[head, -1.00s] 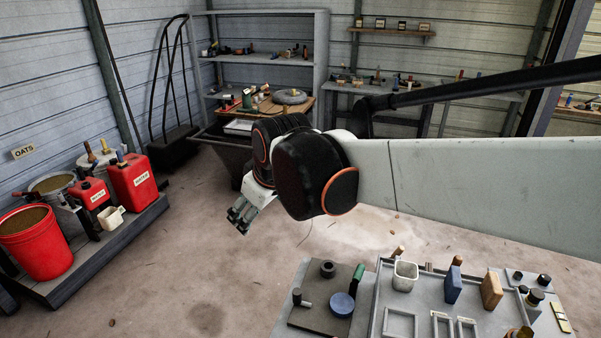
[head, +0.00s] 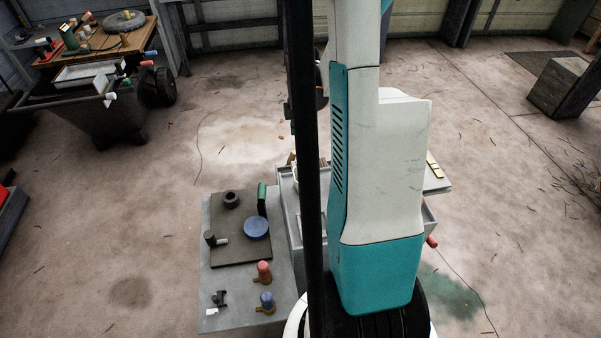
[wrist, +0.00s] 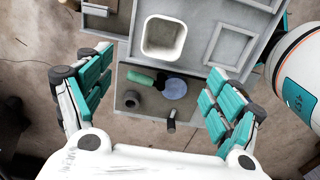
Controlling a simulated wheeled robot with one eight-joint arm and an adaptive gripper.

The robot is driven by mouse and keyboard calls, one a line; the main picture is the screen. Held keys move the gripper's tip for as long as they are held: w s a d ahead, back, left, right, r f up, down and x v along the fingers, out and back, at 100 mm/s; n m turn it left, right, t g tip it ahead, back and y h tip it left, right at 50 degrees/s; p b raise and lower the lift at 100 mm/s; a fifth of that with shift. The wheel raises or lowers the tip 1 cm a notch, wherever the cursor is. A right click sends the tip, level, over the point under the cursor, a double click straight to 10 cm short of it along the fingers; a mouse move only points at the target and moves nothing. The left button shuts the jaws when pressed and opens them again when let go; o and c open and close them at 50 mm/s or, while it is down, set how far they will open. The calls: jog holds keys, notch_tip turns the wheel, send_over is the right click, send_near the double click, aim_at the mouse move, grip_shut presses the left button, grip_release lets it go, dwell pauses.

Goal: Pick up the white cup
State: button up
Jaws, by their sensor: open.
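The white cup (wrist: 163,38), square with rounded corners, stands in the grey tray (wrist: 198,22) at the top middle of the wrist view. I look down into its open top. My gripper (wrist: 157,70) is open, with one teal-padded finger on each side of the wrist view. Nothing is between the fingers' pads. The cup appears beyond the fingertips and apart from them, roughly centred between the fingers.
Beside the tray lies a dark mat (head: 221,254) with a blue round object (head: 257,228), a green object (head: 262,199) and a black ring (head: 231,199). Empty rectangular frames (wrist: 226,46) stand in the tray right of the cup.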

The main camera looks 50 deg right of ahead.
jog(key=b, duration=0.3)
send_near(305, 174)
jog(key=s+a, duration=0.1)
jog(key=a, duration=0.1)
jog(key=shift+s+a+f+b, duration=0.15)
jog(key=shift+f+b, duration=0.6)
jog(key=shift+f, duration=0.9)
jog(key=shift+s+f+b, duration=0.15)
jog(key=shift+f+b, duration=0.55)
jog(key=shift+f, duration=1)
jog(key=c, duration=1.2)
